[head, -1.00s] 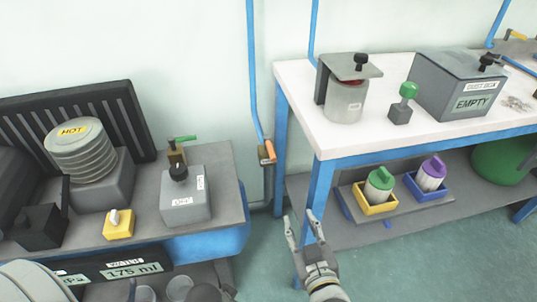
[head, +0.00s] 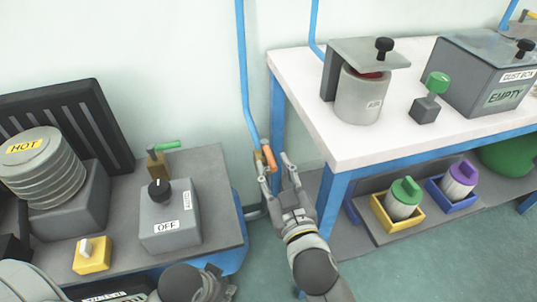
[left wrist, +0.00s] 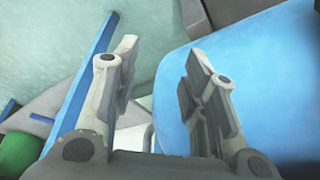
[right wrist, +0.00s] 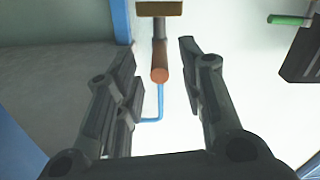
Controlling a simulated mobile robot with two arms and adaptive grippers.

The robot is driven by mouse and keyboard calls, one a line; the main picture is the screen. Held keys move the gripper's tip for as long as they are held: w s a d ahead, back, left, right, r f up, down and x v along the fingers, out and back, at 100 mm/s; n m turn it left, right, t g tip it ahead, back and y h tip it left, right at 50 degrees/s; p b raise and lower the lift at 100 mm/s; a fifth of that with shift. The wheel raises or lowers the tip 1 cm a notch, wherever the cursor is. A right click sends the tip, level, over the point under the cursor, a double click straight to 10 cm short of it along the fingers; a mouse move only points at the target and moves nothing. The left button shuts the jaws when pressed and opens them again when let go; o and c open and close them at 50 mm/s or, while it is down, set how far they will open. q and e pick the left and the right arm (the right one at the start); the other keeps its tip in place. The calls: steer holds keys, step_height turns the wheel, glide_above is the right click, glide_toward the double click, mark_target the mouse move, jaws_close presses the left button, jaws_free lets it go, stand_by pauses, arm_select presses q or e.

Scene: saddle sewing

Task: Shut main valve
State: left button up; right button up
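A valve with an orange handle (head: 268,155) sits on the blue vertical pipe (head: 246,90) between the two benches. Its orange handle (right wrist: 160,62) also shows in the right wrist view, below a brass body (right wrist: 159,8). My right gripper (head: 275,164) is open, with its fingers near the handle. In the right wrist view the handle lies between the open fingertips, with gaps on both sides. A second valve with a green handle (head: 166,146) stands on the left bench. My left gripper (left wrist: 160,60) is open and empty in the left wrist view.
The left bench (head: 112,205) carries a grey box marked OFF (head: 168,215) and a stack marked HOT (head: 45,165). The white-topped bench (head: 310,100) stands right of the pipe, its blue leg (head: 329,205) close to my right gripper.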

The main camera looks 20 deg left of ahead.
mark_target(266, 147)
arm_select(q)
steer(key=shift+b+v, duration=0.3)
steer(key=shift+v, duration=1.2)
arm_select(e)
steer(key=shift+x, duration=2.7)
jaws_close()
